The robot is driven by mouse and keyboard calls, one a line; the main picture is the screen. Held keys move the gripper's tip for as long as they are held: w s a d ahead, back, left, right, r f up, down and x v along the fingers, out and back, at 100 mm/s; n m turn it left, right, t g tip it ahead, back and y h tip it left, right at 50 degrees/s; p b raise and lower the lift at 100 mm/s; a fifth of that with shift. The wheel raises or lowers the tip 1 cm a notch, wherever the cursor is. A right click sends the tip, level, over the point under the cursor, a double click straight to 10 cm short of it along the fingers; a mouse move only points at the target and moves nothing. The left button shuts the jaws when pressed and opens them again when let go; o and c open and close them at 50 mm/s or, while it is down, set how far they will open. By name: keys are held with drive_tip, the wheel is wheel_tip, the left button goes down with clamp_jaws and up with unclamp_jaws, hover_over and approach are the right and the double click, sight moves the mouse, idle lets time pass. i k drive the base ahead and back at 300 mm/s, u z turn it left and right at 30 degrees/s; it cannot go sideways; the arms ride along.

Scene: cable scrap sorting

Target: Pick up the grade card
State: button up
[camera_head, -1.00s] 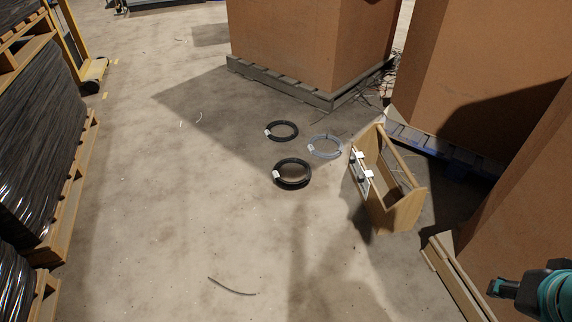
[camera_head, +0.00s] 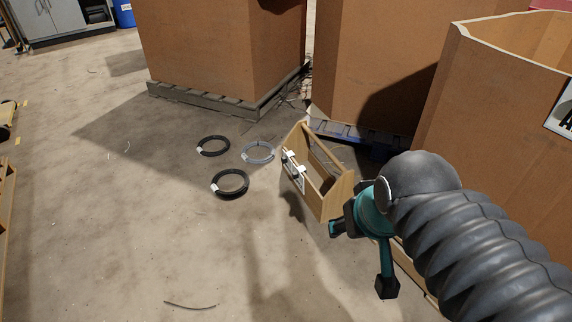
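A wooden tote (camera_head: 335,201) with a long handle bar stands on the floor near the middle. On its left side are white clips and a pale, small panel (camera_head: 293,170) that looks like a card; I cannot read it or be sure it is the grade card. My gripper (camera_head: 362,257), teal with dark fingertips, is in front of and to the right of the tote in the picture. Its fingers are spread apart with nothing visible between them. It partly overlaps the tote's near right end in view.
Two black cable coils (camera_head: 230,194) and a grey-blue coil (camera_head: 259,162) lie left of the tote, with pale tags on them. Large brown cartons (camera_head: 205,45) on pallets stand behind and right. A cable scrap (camera_head: 190,306) lies in front.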

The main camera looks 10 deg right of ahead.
sight(287, 162)
drive_tip(key=u, duration=0.35)
drive_tip(key=i, duration=1.85)
drive_tip(key=z, duration=0.65)
